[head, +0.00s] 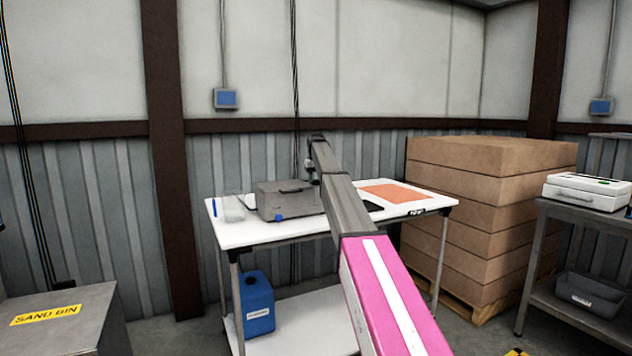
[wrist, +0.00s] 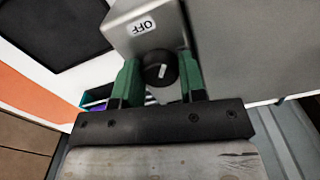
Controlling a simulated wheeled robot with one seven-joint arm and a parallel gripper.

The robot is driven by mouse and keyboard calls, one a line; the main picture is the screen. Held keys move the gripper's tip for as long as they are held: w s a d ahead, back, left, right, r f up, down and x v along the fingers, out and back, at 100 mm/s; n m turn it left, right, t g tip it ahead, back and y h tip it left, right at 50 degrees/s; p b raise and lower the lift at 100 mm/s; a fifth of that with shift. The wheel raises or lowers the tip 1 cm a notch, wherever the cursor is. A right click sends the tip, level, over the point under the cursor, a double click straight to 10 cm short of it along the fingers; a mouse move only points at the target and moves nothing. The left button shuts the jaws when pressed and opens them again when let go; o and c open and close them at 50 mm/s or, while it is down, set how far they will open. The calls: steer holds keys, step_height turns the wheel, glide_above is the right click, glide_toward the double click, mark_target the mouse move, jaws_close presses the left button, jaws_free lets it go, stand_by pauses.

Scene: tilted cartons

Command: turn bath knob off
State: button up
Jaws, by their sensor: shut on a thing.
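The bath is a grey metal box (head: 285,203) on the white table in the head view. Its grey face (wrist: 120,42), with an upside-down OFF label (wrist: 145,26), fills the upper middle of the wrist view. The black knob (wrist: 160,75) has a white mark that stands nearly upright in the picture, below and right of the label. My gripper (wrist: 159,68) has its green fingers on either side of the knob and is shut on it. In the head view my arm reaches the box's right end, and the knob cannot be made out there.
The white table (head: 335,228) also carries an orange mat (head: 392,192) and a clear container (head: 234,210). A blue jerrycan (head: 257,303) stands on its lower shelf. Stacked cartons (head: 490,185) stand to the right, and a sand bin (head: 60,325) at front left.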

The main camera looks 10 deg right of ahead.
steer(key=n, duration=0.6)
steer(key=shift+n, duration=0.3)
stand_by(0.4)
steer(key=o, duration=0.6)
steer(key=shift+o, duration=0.2)
